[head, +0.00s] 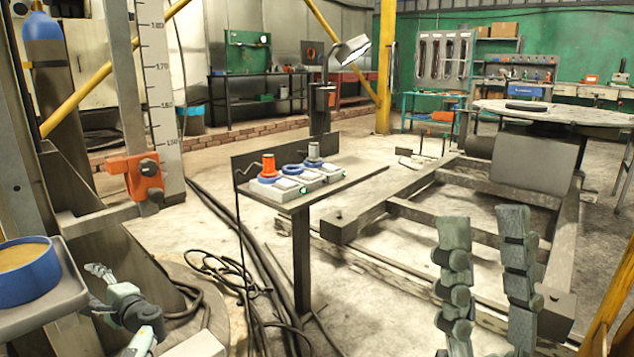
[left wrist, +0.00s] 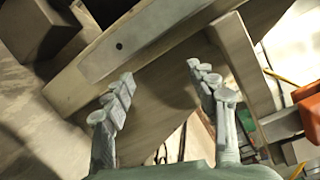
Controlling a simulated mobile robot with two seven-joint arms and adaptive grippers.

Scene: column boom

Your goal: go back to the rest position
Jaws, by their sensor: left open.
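My left gripper (head: 98,284) is low at the left of the head view, beside the blue-rimmed round container and below the orange clamp. It is small there and partly seen. In the left wrist view its two fingers (left wrist: 160,80) stand wide apart with nothing between them, so it is open and empty. My right gripper (head: 484,212) is at the lower right of the head view, large and close. Its two fingers point up, apart, with nothing between them.
A small bench (head: 350,186) with an orange spool (head: 268,166) and several blue-and-white parts stands in the middle. A metal frame (head: 400,208) lies behind my right gripper. An orange clamp (head: 143,177) sits on a post at left. Cables (head: 225,268) lie on the floor.

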